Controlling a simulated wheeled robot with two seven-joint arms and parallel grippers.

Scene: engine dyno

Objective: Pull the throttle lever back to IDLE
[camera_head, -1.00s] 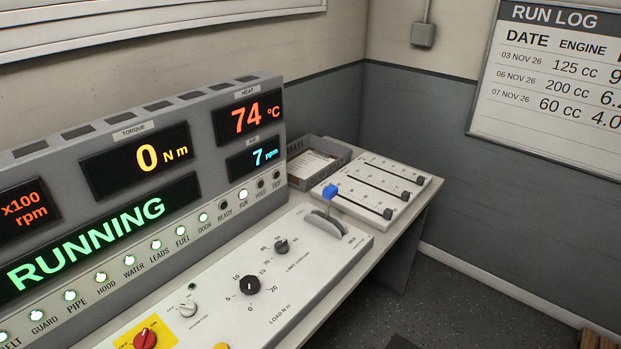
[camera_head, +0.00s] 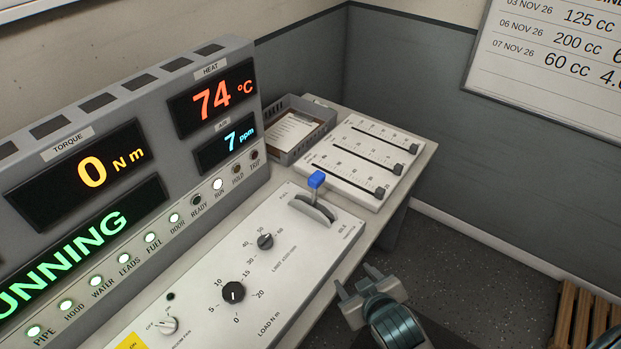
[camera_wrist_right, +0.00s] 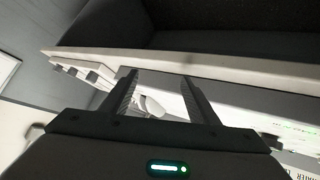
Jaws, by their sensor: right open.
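The throttle lever has a blue knob (camera_head: 316,180) on a short stalk. It rises from a grey curved quadrant (camera_head: 313,209) at the far right end of the sloped white control panel (camera_head: 205,290). The knob stands toward the far end of the quadrant, on the side away from the IDLE marking. My right gripper (camera_head: 357,286) is open and empty, beyond the panel's front edge and apart from the lever. In the right wrist view its two fingers (camera_wrist_right: 158,90) are spread, with the desk edge and panel behind them. My left gripper is not in view.
A slider box (camera_head: 365,165) and a grey paper tray (camera_head: 290,135) stand behind the lever. Dials, including a black load knob (camera_head: 233,292), sit on the panel. The display console (camera_head: 115,120) rises at the left. Open floor (camera_head: 480,260) lies right of the desk.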

